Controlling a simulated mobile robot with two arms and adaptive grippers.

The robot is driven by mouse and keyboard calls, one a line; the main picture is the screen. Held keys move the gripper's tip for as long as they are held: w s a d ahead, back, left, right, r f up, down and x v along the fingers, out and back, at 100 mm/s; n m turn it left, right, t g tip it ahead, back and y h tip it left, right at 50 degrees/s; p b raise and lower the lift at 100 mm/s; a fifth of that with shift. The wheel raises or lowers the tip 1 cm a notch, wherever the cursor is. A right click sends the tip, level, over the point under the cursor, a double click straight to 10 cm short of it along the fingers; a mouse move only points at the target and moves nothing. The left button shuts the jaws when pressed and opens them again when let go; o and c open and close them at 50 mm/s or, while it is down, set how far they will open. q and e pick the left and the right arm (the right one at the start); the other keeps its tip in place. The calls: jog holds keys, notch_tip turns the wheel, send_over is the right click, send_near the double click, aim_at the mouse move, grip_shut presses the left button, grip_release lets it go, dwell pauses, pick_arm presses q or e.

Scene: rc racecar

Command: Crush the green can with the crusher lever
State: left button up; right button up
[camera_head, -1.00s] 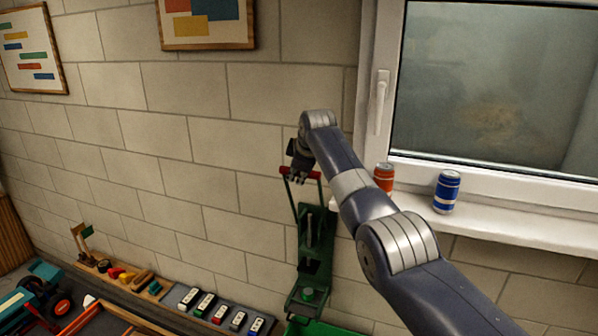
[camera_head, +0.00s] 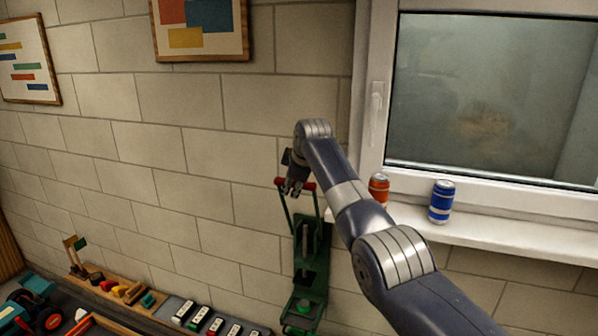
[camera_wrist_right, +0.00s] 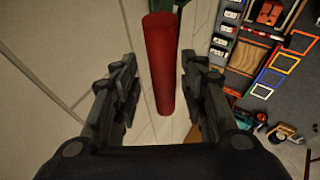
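The crusher (camera_head: 310,246) is a tall green frame against the wall, with its lever raised. The lever's red handle bar (camera_head: 310,186) is at the top. A round green thing (camera_head: 304,306), seemingly the green can, is low in the crusher; its sides are hard to make out. My right gripper (camera_head: 295,187) is at the red handle. In the right wrist view the red handle (camera_wrist_right: 161,65) lies between the two spread fingers, with a gap on each side. The right gripper (camera_wrist_right: 160,88) is open. My left gripper is not in view.
An orange-red can (camera_head: 378,190) and a blue can (camera_head: 441,202) stand on the window sill (camera_head: 490,240) at the right, behind my right arm. A row of switches (camera_head: 215,322) and toys lies along the wall's foot at lower left.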

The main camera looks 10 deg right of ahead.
jog(key=v, duration=1.1)
jog(key=shift+d, duration=0.2)
jog(key=shift+f, duration=0.1)
